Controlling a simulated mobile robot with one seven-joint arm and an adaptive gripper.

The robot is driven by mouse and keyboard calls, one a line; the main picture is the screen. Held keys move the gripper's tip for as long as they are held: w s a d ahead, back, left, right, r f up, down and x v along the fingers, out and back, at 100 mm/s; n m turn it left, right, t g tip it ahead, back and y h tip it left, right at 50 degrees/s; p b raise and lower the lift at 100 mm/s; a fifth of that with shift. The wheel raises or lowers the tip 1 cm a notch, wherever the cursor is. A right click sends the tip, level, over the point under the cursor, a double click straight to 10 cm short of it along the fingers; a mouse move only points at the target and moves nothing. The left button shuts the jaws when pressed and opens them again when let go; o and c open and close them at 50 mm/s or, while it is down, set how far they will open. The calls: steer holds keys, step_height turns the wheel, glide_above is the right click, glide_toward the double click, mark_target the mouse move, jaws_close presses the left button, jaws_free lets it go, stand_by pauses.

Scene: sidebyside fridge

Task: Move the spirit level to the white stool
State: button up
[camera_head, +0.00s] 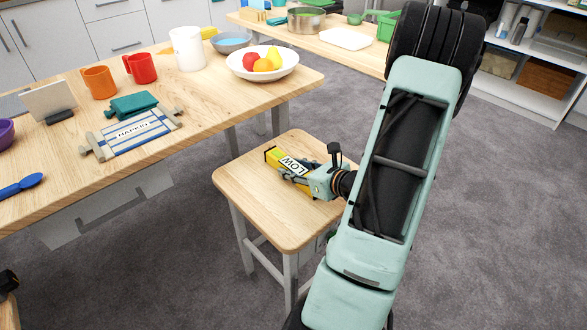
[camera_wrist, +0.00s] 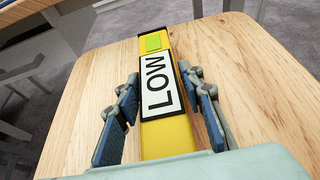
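The yellow spirit level (camera_head: 272,155) has a white "LOW" label and, in the wrist view (camera_wrist: 165,139), a green patch near its far end. It appears to lie flat on the wooden top of the white-legged stool (camera_head: 270,221); the stool top also fills much of the wrist view (camera_wrist: 262,85). My gripper (camera_head: 297,175) is low over the stool. In the wrist view its two fingers (camera_wrist: 160,100) stand on either side of the level, with narrow strips of wood showing between them and its sides. The near end of the level is hidden by my gripper.
Shelves (camera_head: 535,50) stand at the back right. Grey floor is open to the right.

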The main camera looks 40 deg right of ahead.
steer(key=shift+o, duration=1.3)
steer(key=shift+r, duration=0.15)
steer(key=shift+s+r+p, duration=0.2)
steer(key=shift+p, duration=0.1)
steer(key=p+v, duration=0.2)
steer(key=v, duration=0.9)
steer(key=shift+s+p, duration=0.3)
